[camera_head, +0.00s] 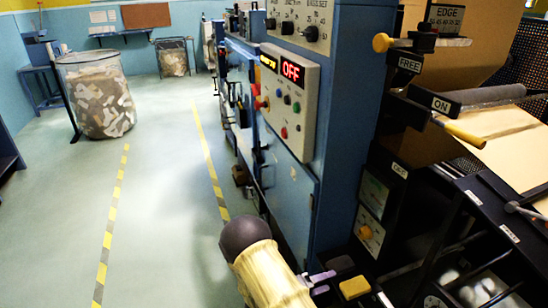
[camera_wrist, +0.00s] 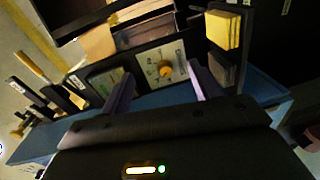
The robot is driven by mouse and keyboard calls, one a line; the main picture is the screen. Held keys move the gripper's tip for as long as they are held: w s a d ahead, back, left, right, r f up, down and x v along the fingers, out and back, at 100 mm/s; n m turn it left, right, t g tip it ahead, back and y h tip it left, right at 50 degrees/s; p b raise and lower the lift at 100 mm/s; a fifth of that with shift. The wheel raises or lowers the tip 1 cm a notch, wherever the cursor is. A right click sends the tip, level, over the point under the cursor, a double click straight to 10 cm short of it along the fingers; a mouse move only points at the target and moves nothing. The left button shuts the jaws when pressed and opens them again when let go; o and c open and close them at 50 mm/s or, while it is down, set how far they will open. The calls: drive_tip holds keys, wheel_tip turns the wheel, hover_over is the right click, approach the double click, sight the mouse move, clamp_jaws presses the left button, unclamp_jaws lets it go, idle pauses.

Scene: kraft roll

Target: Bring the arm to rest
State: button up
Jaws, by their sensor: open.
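My arm (camera_head: 264,270) reaches in from the bottom middle of the head view, with a dark rounded joint and a pale yellow link. My gripper (camera_head: 320,282) is partly visible beside the blue machine, with purple-grey fingers. In the wrist view my gripper (camera_wrist: 161,73) shows both fingers spread apart with nothing between them. Beyond them is a pale dial plate (camera_wrist: 162,62) with an orange-yellow knob. I cannot tell whether a finger touches anything.
A yellow block (camera_head: 354,287) lies close to my gripper. Levers marked FREE and ON stick out (camera_head: 463,132) at right. A scrap bin (camera_head: 97,95) stands at left. The floor (camera_head: 160,200) between striped lines is clear.

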drive_tip(key=w+a+r+m+t+y, duration=0.1)
drive_tip(key=w+a+r+m+y, duration=0.3)
drive_tip(key=r+y, duration=0.75)
drive_tip(key=s+d+r+g+y, duration=0.2)
drive_tip(key=s+r+g, duration=0.15)
drive_tip(key=s, duration=0.65)
drive_tip(key=s+d+r+g+y, duration=0.2)
drive_tip(key=s+d+r, duration=0.15)
drive_tip(key=s, duration=0.55)
wheel_tip(320, 180, up, 17)
drive_tip(key=p, duration=1.7)
drive_tip(key=shift+a+r, duration=0.15)
drive_tip(key=shift+a, duration=0.3)
drive_tip(key=shift+t, duration=0.25)
